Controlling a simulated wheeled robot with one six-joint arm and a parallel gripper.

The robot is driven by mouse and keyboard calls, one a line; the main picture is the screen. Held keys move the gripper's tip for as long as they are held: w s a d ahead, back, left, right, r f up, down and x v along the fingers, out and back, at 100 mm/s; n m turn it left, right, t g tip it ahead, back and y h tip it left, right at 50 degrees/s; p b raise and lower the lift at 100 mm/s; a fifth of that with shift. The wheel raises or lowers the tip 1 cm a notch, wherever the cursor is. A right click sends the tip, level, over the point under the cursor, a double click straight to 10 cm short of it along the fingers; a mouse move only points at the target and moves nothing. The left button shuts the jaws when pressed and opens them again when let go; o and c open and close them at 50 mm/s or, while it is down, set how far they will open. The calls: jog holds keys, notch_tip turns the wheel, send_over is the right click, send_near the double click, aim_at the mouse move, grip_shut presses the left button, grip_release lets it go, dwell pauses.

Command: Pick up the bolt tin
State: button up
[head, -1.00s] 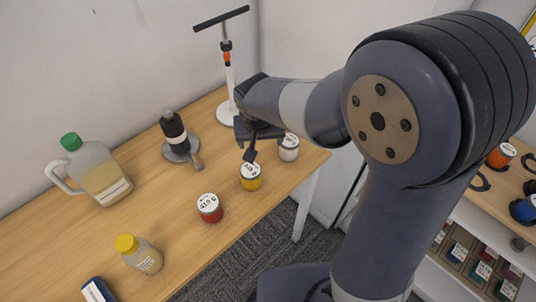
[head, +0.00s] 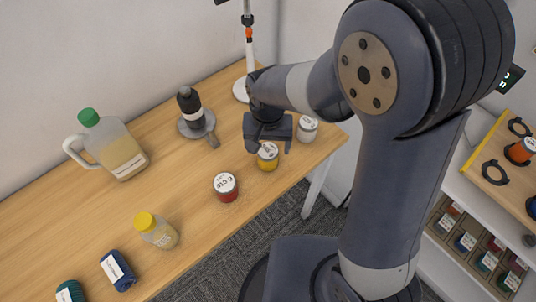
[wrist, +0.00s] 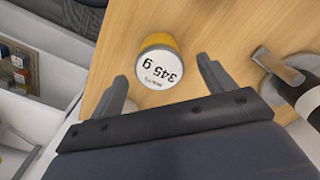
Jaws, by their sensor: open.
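The yellow tin (head: 268,157) stands upright on the wooden table near its front edge. My gripper (head: 269,145) is open and empty, pointing down just behind and over the tin. In the wrist view, the fingers (wrist: 162,78) lie to either side of the tin's near part, with gaps visible. I cannot tell the fingertips' height against the lid.
A red tin (head: 225,186) stands to the left and a white tin (head: 307,129) to the right. A dark bottle (head: 190,106) stands on a grey round base behind. A jug (head: 113,147) and yellow-capped bottle (head: 156,230) are further left. A white stand (head: 241,92) is behind.

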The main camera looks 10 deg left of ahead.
aim_at(268, 150)
jog(key=shift+f, duration=1.6)
jog(key=shift+s, duration=0.1)
jog(key=c, duration=1.3)
